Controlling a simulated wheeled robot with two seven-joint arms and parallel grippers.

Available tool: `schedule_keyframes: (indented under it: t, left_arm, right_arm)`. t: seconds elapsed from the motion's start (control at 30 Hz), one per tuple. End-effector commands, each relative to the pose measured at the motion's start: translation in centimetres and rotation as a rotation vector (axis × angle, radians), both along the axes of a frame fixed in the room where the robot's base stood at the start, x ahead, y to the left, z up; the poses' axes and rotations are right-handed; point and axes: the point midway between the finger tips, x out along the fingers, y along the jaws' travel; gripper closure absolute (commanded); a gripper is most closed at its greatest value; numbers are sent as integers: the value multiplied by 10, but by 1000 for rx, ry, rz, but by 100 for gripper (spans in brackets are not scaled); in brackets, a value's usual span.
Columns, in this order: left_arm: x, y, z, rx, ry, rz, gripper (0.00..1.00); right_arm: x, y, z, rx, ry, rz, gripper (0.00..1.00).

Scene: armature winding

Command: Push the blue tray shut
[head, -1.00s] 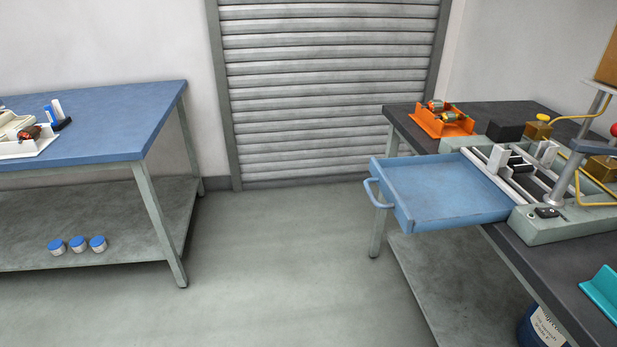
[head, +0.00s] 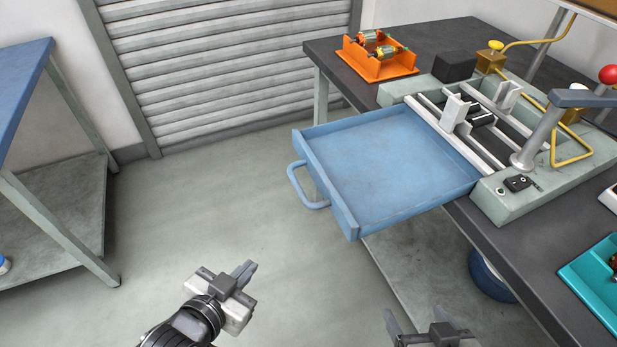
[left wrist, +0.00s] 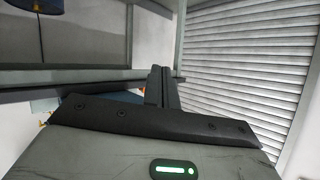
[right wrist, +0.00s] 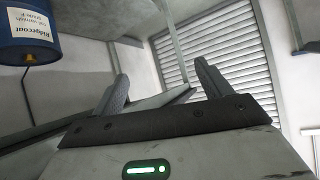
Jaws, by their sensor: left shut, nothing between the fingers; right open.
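The blue tray (head: 395,170) is pulled out to the left from the grey winding machine (head: 540,185) and is empty. Its blue loop handle (head: 308,187) faces left, over the floor. My left gripper (head: 246,271) is shut and empty, in front of the tray, below and left of its handle, touching nothing. Its closed fingers (left wrist: 160,88) also show in the left wrist view. My right gripper (head: 420,320) is at the bottom edge, partly cut off, in front of the tray and apart from it. Its fingers stand apart with nothing between them in the right wrist view (right wrist: 162,90).
The dark workbench (head: 490,235) carries the machine, an orange stand (head: 378,62) with wound armatures, and a teal tray (head: 595,275). A blue drum (head: 490,278) stands under it. A blue-topped table (head: 20,75) is at the left. The floor between the tables is free.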

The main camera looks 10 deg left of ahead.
Motion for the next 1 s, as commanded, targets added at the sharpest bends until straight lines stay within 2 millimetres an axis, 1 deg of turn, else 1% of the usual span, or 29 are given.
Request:
schedule_keyframes:
  t: [0.03,0.07,0.1,0.17,0.2,0.3,0.43,0.53,0.67,0.77,1.0]
  left_arm:
    - [13,18,3,104,-121,-45,100]
    - [21,27,10,170,-206,-78,100]
    - [30,38,21,264,-326,-130,100]
    - [40,50,38,404,-506,-221,100]
    - [43,55,49,492,-623,-289,100]
    - [42,62,70,679,-883,-460,100]
    - [31,65,84,831,-1125,-647,100]
    - [22,67,88,885,-1229,-734,100]
    - [21,63,92,906,-1278,-775,100]
    - [28,53,96,906,-1281,-773,100]
    - [57,12,107,902,-1281,-769,100]
  right_arm:
    - [0,0,-7,5,-2,-1,23]
    - [1,1,-9,8,-3,-1,23]
    - [1,1,-10,12,-6,-2,23]
    - [2,2,-12,22,-12,-2,23]
    - [2,3,-11,30,-16,-4,23]
    - [3,5,-11,48,-25,-7,23]
    - [3,6,-11,62,-29,-10,23]
    - [3,7,-12,70,-27,-12,23]
    - [2,7,-9,74,-28,-14,23]
    - [2,7,-6,72,-28,-14,23]
    - [1,5,-2,56,-24,-14,23]
